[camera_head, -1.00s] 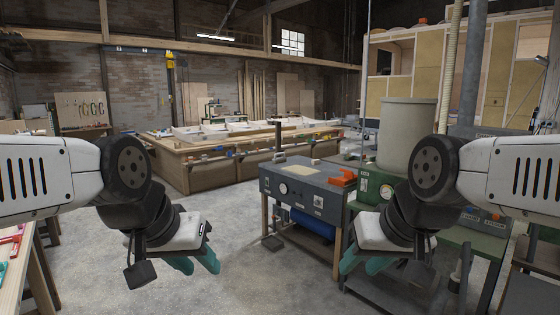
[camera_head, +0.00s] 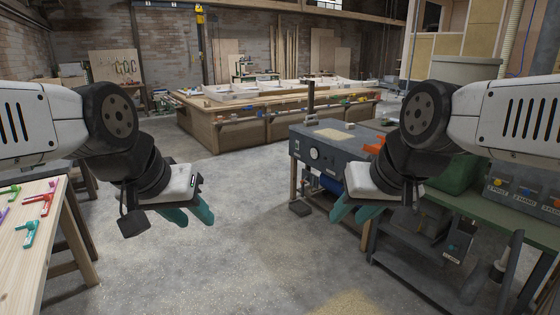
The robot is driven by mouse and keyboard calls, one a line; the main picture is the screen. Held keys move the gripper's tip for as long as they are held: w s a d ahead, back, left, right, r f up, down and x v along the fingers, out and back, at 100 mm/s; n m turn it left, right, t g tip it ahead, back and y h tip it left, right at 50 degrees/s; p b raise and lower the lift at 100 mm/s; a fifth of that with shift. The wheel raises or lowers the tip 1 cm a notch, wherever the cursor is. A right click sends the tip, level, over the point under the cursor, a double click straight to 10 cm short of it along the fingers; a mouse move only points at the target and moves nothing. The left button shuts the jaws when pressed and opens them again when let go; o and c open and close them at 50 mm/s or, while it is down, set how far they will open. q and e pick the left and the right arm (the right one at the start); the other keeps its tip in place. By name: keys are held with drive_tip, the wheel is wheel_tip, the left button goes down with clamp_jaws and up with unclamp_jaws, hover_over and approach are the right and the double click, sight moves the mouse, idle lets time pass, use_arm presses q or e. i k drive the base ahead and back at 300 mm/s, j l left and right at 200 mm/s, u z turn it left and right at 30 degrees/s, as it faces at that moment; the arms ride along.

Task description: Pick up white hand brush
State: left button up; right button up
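I cannot make out a white hand brush in this view. My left gripper (camera_head: 196,221) has teal fingers that stand apart, with nothing between them, over the bare floor left of centre. My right gripper (camera_head: 349,219) also has its teal fingers apart and empty, in front of the grey machine. My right arm hides part of the machine and of the green bench.
A wooden table (camera_head: 52,246) with coloured clamps is at the left edge. The grey machine (camera_head: 322,150) stands centre right, beside a green workbench (camera_head: 478,200). A large wooden workbench (camera_head: 200,122) is farther back. Sawdust (camera_head: 345,303) lies on the floor; the middle floor is clear.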

sight(310, 122)
drive_tip(key=i, duration=4.8)
drive_tip(key=i+z, duration=0.15)
drive_tip(key=i, duration=0.35)
drive_tip(key=i+j+z, duration=0.15)
drive_tip(key=i, duration=0.35)
